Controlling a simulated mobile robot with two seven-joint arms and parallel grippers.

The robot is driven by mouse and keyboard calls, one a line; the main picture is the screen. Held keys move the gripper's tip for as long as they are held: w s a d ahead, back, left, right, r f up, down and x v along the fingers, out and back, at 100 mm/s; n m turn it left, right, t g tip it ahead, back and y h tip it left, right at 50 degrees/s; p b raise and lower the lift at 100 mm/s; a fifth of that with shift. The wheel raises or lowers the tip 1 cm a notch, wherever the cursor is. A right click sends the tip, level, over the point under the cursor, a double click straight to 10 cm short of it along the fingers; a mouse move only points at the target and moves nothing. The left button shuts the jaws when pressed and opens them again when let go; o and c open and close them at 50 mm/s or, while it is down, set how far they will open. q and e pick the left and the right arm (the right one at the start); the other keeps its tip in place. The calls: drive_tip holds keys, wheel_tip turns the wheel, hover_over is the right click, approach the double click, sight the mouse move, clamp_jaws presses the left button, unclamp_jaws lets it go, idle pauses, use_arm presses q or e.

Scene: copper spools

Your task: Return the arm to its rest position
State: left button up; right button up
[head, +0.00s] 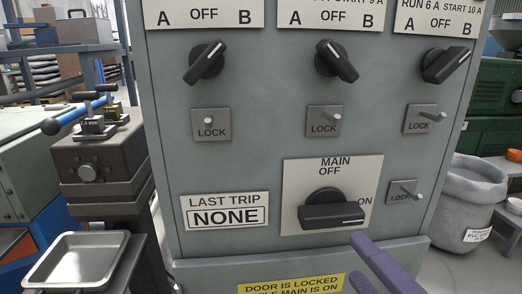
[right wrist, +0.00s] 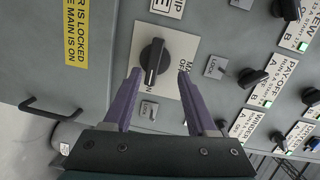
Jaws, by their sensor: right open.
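My right gripper (head: 372,262) comes in at the bottom of the head view, its purple fingers just below and right of the black MAIN knob (head: 332,212). The knob's handle lies level, its marked end toward ON. In the right wrist view the gripper (right wrist: 159,76) is open and empty, its fingertips apart on either side of the MAIN knob (right wrist: 152,62) in the picture. I see no contact, but the depth gap is hard to judge. My left gripper is not in view.
The grey cabinet (head: 232,160) fills the middle, with three tilted A/B knobs and several LOCK pins. A door handle (right wrist: 45,108) sticks out in the right wrist view. A metal tray (head: 38,285) is at lower left, a grey bin (head: 462,205) at right.

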drive_tip(key=s+a+r+n+g+y+p, duration=0.25)
drive_tip(key=a+r+n+g+p, duration=0.2)
drive_tip(key=n, duration=0.25)
drive_tip(key=s+d+r+n+g+h+p, duration=0.5)
drive_tip(key=s+d+r+n+g+p, duration=0.45)
drive_tip(key=s+p, duration=0.35)
use_arm(q)
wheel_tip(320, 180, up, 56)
drive_tip(key=p, duration=3.6)
drive_tip(key=shift+p, duration=0.4)
use_arm(e)
wheel_tip(320, 180, up, 36)
drive_tip(key=shift+s+d+r+t, duration=0.15)
drive_tip(key=shift+s+t, duration=0.15)
